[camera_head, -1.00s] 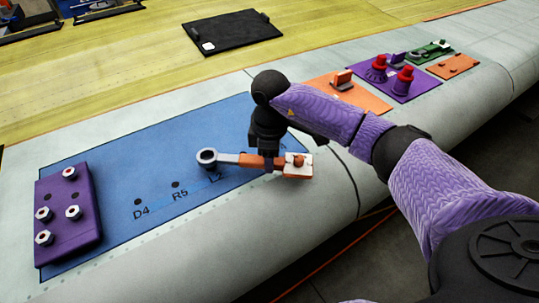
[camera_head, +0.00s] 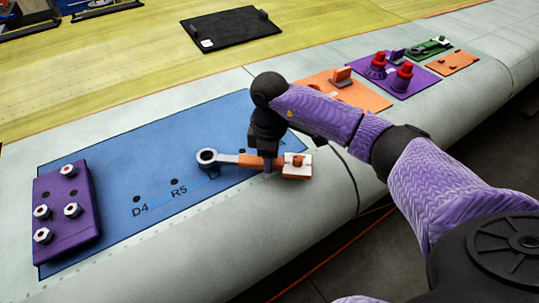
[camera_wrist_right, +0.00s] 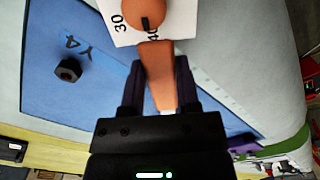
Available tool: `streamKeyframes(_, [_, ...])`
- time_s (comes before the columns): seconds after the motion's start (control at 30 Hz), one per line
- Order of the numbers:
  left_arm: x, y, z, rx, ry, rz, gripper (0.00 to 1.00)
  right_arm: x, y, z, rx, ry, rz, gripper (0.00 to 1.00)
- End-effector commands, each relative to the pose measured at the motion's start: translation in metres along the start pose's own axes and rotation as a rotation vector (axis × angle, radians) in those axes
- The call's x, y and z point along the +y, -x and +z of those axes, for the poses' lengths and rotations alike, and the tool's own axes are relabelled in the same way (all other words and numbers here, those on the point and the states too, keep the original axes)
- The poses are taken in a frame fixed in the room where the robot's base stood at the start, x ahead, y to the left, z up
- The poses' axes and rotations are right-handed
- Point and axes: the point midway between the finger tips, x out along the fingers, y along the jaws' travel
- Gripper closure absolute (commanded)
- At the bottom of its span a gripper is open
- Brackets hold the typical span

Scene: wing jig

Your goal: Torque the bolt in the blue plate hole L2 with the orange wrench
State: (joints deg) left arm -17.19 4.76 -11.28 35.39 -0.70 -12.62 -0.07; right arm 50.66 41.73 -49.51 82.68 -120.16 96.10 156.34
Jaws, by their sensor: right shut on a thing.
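My right gripper (camera_head: 268,160) is shut on the handle of the orange wrench (camera_head: 249,161). In the right wrist view the orange handle (camera_wrist_right: 158,75) runs between the two dark fingers of this gripper (camera_wrist_right: 160,88). The wrench's grey ring end (camera_head: 207,157) points left over the blue plate (camera_head: 110,170), close to the L2 label, which the wrench partly covers. The L2 hole and any bolt in it are hidden; I cannot tell whether the ring is around a bolt. A white block with an orange knob (camera_head: 297,165) is at the wrench's other end. My left gripper is out of view.
A purple block (camera_head: 68,215) with several bolts stands on the plate's left end. Holes D4 (camera_head: 137,199) and R5 (camera_head: 174,182) are bare. A dark bolt (camera_wrist_right: 68,70) sits by Y4. Orange and purple fixtures (camera_head: 385,82) lie beyond my arm. A black tray (camera_head: 232,31) lies behind.

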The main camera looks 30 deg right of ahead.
Motion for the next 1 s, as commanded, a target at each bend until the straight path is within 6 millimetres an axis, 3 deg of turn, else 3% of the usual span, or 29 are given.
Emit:
streamKeyframes(0.2, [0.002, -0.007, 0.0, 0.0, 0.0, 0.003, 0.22, 0.0, -0.012, 0.0, 0.001, 0.0, 0.0, 1.0])
streamKeyframes(0.47, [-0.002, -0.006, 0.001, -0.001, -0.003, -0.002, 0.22, 0.0, -0.012, 0.0, 0.001, 0.0, 0.0, 1.0])
streamKeyframes(1.0, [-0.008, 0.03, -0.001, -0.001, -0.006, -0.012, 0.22, -0.025, -0.011, -0.003, 0.001, -0.186, 0.0, 1.0])
